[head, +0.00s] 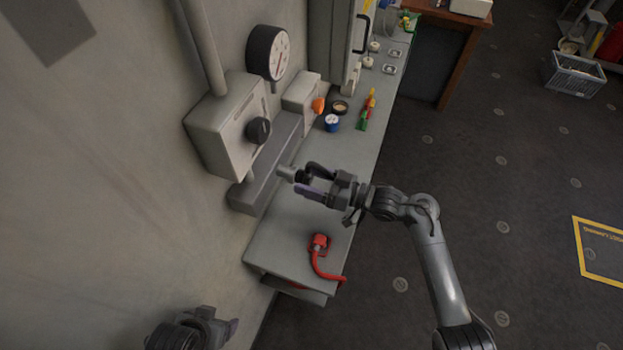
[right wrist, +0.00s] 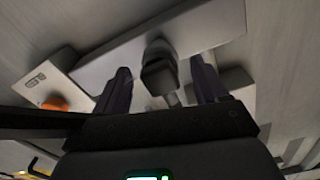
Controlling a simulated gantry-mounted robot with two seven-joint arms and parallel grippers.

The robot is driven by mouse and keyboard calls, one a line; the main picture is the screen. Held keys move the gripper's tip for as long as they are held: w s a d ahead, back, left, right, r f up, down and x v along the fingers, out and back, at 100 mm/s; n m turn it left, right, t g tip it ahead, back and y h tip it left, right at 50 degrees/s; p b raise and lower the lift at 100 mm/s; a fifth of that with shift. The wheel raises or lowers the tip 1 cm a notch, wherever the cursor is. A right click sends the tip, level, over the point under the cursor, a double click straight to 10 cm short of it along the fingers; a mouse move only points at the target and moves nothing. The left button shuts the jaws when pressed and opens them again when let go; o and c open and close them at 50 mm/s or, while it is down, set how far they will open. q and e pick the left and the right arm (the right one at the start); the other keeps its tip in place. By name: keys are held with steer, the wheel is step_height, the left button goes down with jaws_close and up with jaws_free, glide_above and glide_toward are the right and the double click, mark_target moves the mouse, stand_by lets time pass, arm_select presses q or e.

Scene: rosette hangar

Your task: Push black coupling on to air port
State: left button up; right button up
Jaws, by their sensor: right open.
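The black coupling (right wrist: 158,76) shows between the two fingers of my right gripper (right wrist: 161,72) in the right wrist view. In the head view the dark coupling (head: 302,177) is small and partly hidden by the fingers. A light grey cylindrical stub (head: 286,172), which looks like the air port, lies in line with its wall side. I cannot tell how far the coupling sits on it. My right gripper (head: 305,179) is open, with a finger on either side of the coupling. My left gripper (head: 221,322) is at the bottom left, away from the bench; its jaws are unclear.
A red fitting with a hose (head: 319,243) lies on the near bench (head: 275,245). A grey box with a black knob (head: 258,131) and a round gauge (head: 268,53) are on the wall.

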steer(key=shift+d, duration=0.15)
steer(key=v, duration=1)
steer(key=shift+s+d+b, duration=0.2)
steer(key=shift+b, duration=0.2)
